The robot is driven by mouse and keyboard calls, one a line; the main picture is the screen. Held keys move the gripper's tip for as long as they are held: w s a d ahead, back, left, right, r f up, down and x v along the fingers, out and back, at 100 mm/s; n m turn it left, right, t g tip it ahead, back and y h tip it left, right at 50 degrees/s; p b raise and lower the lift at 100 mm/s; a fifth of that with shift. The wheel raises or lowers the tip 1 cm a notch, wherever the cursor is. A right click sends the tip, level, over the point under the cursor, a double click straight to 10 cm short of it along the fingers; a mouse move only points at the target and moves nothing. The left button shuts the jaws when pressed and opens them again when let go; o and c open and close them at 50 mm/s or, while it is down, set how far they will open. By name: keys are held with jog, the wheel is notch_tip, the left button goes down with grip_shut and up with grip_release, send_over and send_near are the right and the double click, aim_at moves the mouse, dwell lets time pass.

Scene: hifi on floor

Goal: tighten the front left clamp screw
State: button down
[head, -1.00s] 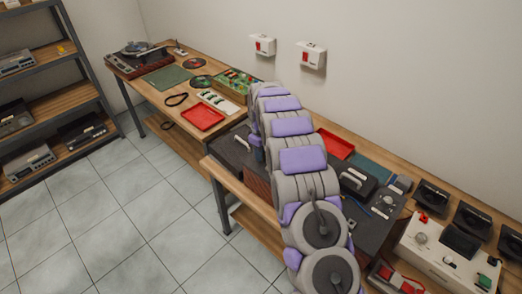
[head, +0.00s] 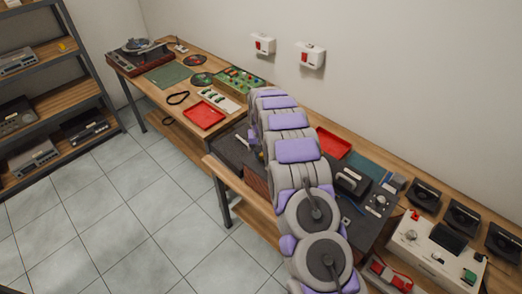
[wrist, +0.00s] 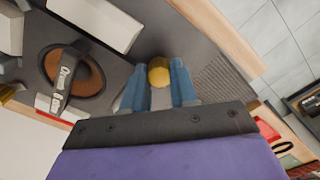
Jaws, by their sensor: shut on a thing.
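In the wrist view, my gripper (wrist: 158,88) has its two blue fingers on either side of a round brass-coloured screw head (wrist: 159,75). The fingers are closed against its sides. The screw head sits over a dark grey surface (wrist: 140,45), near that surface's edge. A brown round part (wrist: 72,72) with a dark lettered strip across it lies to the left of the fingers. In the head view my arm covers the gripper and the screw, so neither can be made out there. The screw's shaft is hidden.
A white block (wrist: 100,20) stands near the fingers at upper left. In the head view, red trays (head: 204,115) (head: 333,143), a dark handled unit (head: 352,183) and a white control box (head: 437,252) crowd the bench. The tiled floor (head: 120,210) in front is clear.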

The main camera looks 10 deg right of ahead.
jog(key=m+p, duration=0.1)
jog(key=m, duration=0.3)
jog(key=shift+r+m+p, duration=0.15)
jog(key=shift+m+p, duration=0.15)
jog(key=m+p, duration=0.1)
jog(key=m, duration=0.3)
jog(key=shift+w+m, duration=0.1)
jog(key=shift+m, duration=0.2)
jog(key=shift+p, duration=0.3)
jog(key=c, duration=0.9)
grip_release()
jog(key=shift+a, duration=0.1)
notch_tip(320, 180, up, 17)
jog(key=shift+r+p, duration=0.1)
jog(key=shift+p, duration=0.2)
